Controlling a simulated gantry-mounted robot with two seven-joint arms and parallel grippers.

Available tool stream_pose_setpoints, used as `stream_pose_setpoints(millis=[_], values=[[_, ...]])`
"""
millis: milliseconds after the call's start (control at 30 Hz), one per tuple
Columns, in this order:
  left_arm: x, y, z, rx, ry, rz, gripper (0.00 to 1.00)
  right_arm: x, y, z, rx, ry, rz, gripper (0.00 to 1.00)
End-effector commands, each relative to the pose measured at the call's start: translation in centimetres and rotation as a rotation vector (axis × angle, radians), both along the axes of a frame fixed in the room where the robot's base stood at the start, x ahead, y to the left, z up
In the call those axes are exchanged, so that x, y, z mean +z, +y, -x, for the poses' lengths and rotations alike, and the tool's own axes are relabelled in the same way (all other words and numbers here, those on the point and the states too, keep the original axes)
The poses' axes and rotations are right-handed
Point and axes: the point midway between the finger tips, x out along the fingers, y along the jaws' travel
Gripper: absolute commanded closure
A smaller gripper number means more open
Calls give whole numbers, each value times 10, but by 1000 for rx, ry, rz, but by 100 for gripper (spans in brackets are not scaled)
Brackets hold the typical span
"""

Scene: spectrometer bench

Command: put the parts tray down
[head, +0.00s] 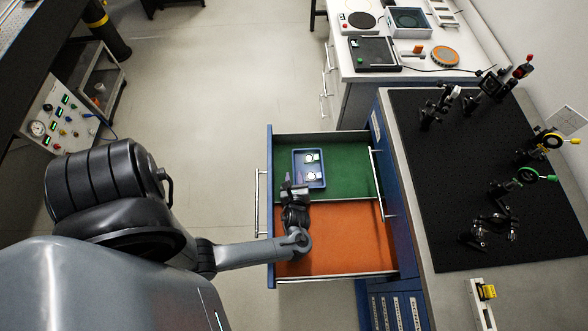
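The parts tray (297,160) is a small blue rectangular tray with a few small pale parts in it. It is at the green section (345,185) of an open drawer, towards that section's left side. Whether it rests on the green floor or is slightly above it, I cannot tell. My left gripper (295,184) is at the tray's near left corner and overlaps its rim. The fingers are small and partly hidden, so their grip on the rim is unclear. My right gripper is out of view.
The drawer's near section (345,240) has an empty orange floor. A black optical breadboard (460,170) with several mounts stands on the bench to the right. A white counter (400,75) with instruments is behind. Green floor right of the tray is clear.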

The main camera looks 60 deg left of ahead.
Motion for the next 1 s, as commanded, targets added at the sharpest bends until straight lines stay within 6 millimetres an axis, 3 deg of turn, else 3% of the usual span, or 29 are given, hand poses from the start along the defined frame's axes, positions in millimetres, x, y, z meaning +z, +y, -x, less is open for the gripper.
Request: stream_pose_setpoints(millis=[300, 567, 767, 1000], values=[[23, -48, 21, 0, 1, 3, 67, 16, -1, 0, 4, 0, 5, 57], [30, -66, 27, 9, -35, 38, 67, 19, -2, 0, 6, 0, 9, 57], [26, -71, 11, 80, -253, 304, 67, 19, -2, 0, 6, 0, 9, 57], [44, -99, -20, 299, -599, 885, 67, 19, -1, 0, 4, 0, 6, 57]])
